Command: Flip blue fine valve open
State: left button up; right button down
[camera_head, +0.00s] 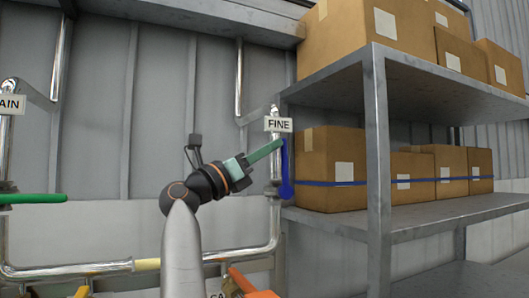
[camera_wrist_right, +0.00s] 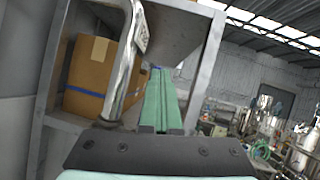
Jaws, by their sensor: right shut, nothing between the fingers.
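The blue fine valve handle (camera_head: 286,170) hangs upright beside the shiny vertical pipe, below the white FINE label (camera_head: 278,124). My right gripper (camera_head: 279,144) is shut and empty, its green fingers pointing up and right. Their tips overlap the upper end of the blue handle in the head view; whether they touch it cannot be told. In the right wrist view the shut fingers (camera_wrist_right: 160,75) reach past the right of the pipe (camera_wrist_right: 124,75). A small blue spot shows at their tips, too small to identify. My left gripper is not in view.
A grey metal shelf (camera_head: 378,150) with cardboard boxes (camera_head: 331,158) stands close to the right of the pipe. A green handle (camera_head: 32,198) is at the far left under a label ending in AIN. Orange parts (camera_head: 243,281) show low in front.

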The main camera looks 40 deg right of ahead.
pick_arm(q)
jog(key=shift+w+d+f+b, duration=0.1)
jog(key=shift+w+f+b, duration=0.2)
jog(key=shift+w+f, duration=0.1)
pick_arm(e)
jog(key=shift+d+r+y, duration=0.15)
jog(key=shift+d+y, duration=0.25)
jog(key=shift+y, duration=0.2)
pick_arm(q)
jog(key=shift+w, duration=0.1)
pick_arm(e)
jog(key=shift+s+d, duration=0.1)
pick_arm(q)
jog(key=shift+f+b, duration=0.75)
jog(key=shift+b, duration=0.1)
pick_arm(e)
jog(key=v, duration=1.3)
jog(key=shift+r, duration=0.25)
